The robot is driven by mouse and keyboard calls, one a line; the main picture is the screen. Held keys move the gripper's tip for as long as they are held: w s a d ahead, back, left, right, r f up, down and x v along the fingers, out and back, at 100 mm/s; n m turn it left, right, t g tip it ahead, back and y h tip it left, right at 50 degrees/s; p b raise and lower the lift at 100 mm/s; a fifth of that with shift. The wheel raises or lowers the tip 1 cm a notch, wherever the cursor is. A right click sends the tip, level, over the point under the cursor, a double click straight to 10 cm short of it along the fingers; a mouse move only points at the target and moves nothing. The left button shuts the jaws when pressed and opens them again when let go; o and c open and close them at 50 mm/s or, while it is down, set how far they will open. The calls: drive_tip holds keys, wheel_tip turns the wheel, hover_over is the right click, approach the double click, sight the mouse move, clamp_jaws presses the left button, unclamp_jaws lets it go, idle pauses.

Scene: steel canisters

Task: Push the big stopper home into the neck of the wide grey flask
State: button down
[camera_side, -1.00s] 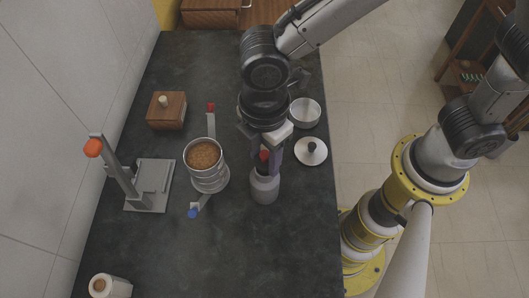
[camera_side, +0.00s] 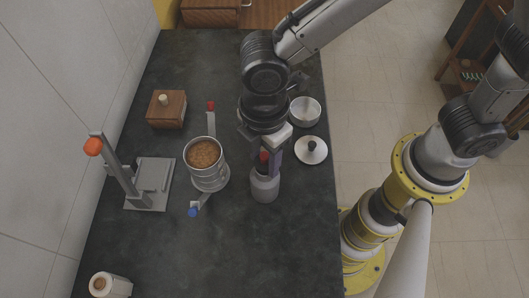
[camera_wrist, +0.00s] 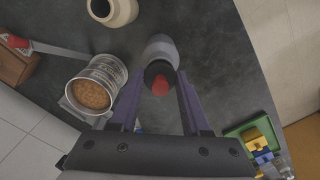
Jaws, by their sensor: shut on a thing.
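The wide grey flask (camera_side: 265,187) stands upright on the dark counter, and its pale body shows in the wrist view (camera_wrist: 160,47). The big stopper (camera_side: 264,157) has a red top and a dark lower part. It is at the flask's neck, and its red top faces the wrist camera (camera_wrist: 160,87). My gripper (camera_side: 267,163) is directly above the flask with its purple-grey fingers on either side of the stopper, shut on it. The fingers partly hide the neck, so I cannot tell how deep the stopper sits.
A steel can (camera_side: 209,178) with brown contents stands left of the flask. A lid (camera_side: 311,150) and a steel bowl (camera_side: 305,112) lie right of my gripper. A lever stand (camera_side: 148,203) and wooden box (camera_side: 166,110) are further left.

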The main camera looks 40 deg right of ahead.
drive_tip(key=shift+f, duration=0.3)
drive_tip(key=shift+c, duration=1.4)
unclamp_jaws()
drive_tip(key=shift+o, duration=0.4)
drive_tip(key=shift+o, duration=1)
drive_tip(key=shift+s+d+f, duration=0.1)
drive_tip(key=shift+r, duration=3.15)
